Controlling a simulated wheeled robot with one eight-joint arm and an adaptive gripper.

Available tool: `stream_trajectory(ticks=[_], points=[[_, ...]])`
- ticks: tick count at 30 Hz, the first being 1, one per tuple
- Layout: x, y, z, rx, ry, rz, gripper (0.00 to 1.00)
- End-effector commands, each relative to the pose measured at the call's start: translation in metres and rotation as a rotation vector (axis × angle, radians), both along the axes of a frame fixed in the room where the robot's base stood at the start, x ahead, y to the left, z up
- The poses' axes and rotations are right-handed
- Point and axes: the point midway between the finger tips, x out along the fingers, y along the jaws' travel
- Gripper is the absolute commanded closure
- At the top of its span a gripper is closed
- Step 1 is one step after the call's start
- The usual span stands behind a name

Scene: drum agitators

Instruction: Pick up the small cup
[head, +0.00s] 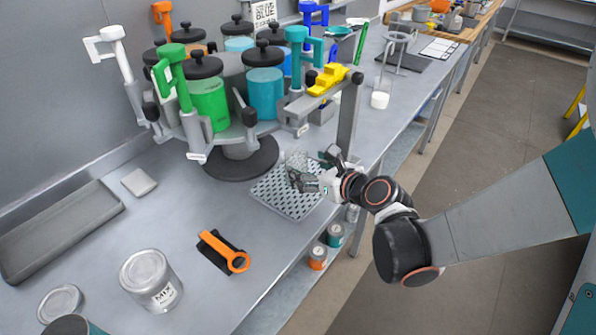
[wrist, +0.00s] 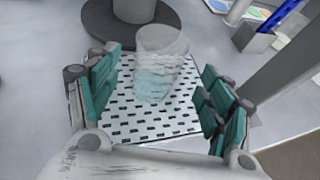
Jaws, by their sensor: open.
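The small cup is a clear, see-through cup (wrist: 161,62) with a faint teal tint in its lower part. In the wrist view it stands over the perforated tray (wrist: 125,125), between and a little beyond my fingertips. My gripper (wrist: 160,95) is open, with one teal-padded finger on each side and a gap to the cup. In the head view the cup (head: 297,160) shows faintly above the tray (head: 268,198), partly hidden by my gripper (head: 318,172), which reaches in from the right.
The carousel's round dark base (head: 240,158) and its colored drums stand just behind the tray. A grey post (head: 347,125) with a yellow clamp (head: 328,80) rises close by my gripper. A mix can (head: 151,281) and an orange-handled tool (head: 222,250) lie toward the front left.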

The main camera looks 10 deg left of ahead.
Motion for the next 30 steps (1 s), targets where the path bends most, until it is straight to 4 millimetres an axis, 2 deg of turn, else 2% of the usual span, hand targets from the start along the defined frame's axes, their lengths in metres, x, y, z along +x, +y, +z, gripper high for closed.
stream_trajectory(ticks=[8,16,24,26,30], points=[[0.009,0.012,-0.007,0.0,0.001,0.002,0.26],[0.031,0.039,-0.021,0.0,0.0,0.002,0.26],[0.034,0.042,-0.021,0.0,0.0,0.0,0.26],[0.034,0.042,-0.021,0.0,0.0,0.0,0.38],[0.034,0.042,-0.021,0.0,0.0,0.0,0.69]])
